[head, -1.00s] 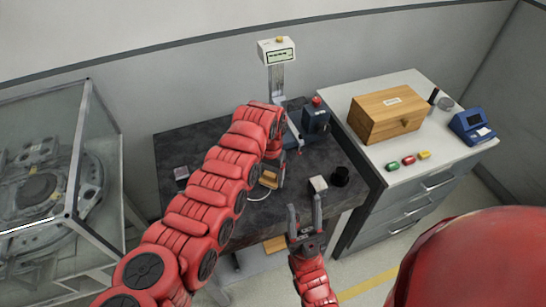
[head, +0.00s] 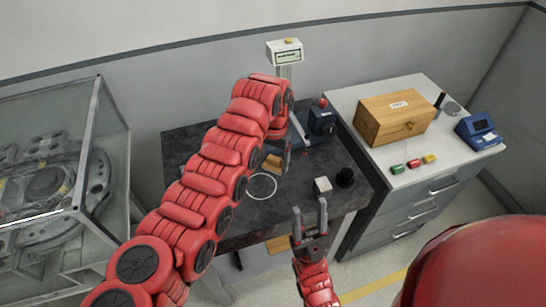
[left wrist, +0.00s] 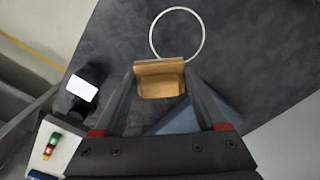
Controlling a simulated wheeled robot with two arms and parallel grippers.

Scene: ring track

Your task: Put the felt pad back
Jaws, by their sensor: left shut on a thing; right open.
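My left gripper (head: 277,160) is shut on a tan, block-like piece (left wrist: 160,80), probably the felt pad. It also shows in the head view (head: 271,164), partly hidden by my left arm. In the left wrist view it sits between the two fingers, just below a thin white ring (left wrist: 176,36) on the dark table. In the head view the ring (head: 262,187) lies flat, nearer than the piece. I cannot tell how high the piece is held. My right gripper (head: 310,212) is open and empty at the table's front edge.
A white-topped block (head: 322,185) and a black cup-like thing (head: 345,177) stand on the dark table's right front. A blue device (head: 321,121) stands at the back. The right cabinet carries a wooden box (head: 395,118). A glass case (head: 60,150) stands left.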

